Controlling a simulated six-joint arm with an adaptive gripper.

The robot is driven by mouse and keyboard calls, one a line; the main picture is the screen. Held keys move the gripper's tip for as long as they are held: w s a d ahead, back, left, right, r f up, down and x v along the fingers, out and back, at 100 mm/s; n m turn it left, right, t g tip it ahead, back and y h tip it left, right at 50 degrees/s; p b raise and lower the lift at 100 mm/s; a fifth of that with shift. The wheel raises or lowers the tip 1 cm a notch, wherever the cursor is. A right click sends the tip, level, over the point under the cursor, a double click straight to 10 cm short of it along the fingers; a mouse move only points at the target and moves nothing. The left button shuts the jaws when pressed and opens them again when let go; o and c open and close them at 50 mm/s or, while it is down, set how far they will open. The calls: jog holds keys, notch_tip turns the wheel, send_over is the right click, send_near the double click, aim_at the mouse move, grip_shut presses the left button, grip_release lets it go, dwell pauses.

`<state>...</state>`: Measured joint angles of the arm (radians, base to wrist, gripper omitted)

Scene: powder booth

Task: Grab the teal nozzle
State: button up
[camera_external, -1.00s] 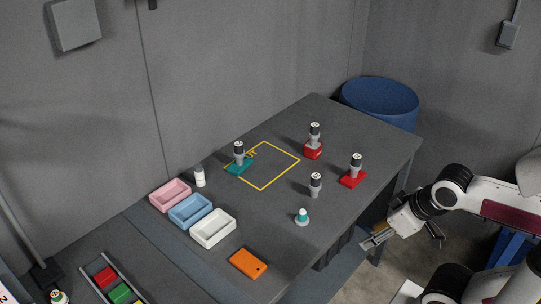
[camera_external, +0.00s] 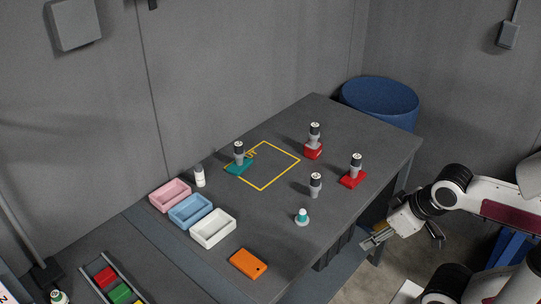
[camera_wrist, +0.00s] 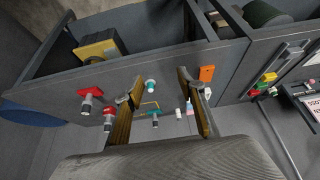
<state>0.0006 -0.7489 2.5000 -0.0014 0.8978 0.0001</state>
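A teal block (camera_external: 239,168) with an upright grey-and-black cylindrical piece on it stands at the left corner of the yellow outlined square; it also shows in the wrist view (camera_wrist: 155,113). I cannot tell which of these the task calls the nozzle. My gripper (camera_external: 371,242) is off the table's right edge, apart from everything. In the wrist view its two fingers (camera_wrist: 157,88) are spread and empty.
Upright grey-and-black pieces stand on a red block (camera_external: 313,151), on a red plate (camera_external: 352,179) and alone (camera_external: 315,187). Pink (camera_external: 158,199), blue (camera_external: 178,214) and white (camera_external: 200,238) trays, a white bottle (camera_external: 199,179) and an orange block (camera_external: 248,263) are farther left.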

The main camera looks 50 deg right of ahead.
aim_at(302, 216)
jog(key=w+d+f+n+t+h, duration=0.2)
jog(key=w+d+f+t+h, duration=0.15)
jog(key=w+d, duration=1.3)
jog(key=w+f+n+y, duration=0.1)
jog(key=w+f, duration=0.1)
jog(key=f, duration=0.1)
jog(key=w+a+f+n+t+y, duration=0.1)
jog(key=w+f+y, duration=0.1)
jog(key=f, duration=0.2)
jog(key=w+a+f+n+t+y, duration=0.1)
jog(key=w+f+y, duration=0.1)
jog(key=f, duration=0.1)
jog(key=shift+w+a+f+y, duration=0.15)
jog(key=shift+w+y, duration=0.1)
jog(key=shift+s+a+f+n+t+y, duration=0.15)
jog(key=shift+s+a+f+y, duration=0.15)
jog(key=shift+a+f+y, duration=0.25)
jog(key=shift+s+a+f+n+t+y, duration=0.15)
jog(key=shift+s+a+f+y, duration=0.15)
jog(key=shift+a+y, duration=0.3)
jog(key=shift+s+a+f+y, duration=0.15)
jog(key=shift+s+a+y, duration=0.5)
jog(key=shift+y, duration=0.4)
jog(key=shift+w+a, duration=0.1)
jog(key=shift+w, duration=0.05)
jog(key=shift+x, duration=1.25)
jog(key=shift+w, duration=0.1)
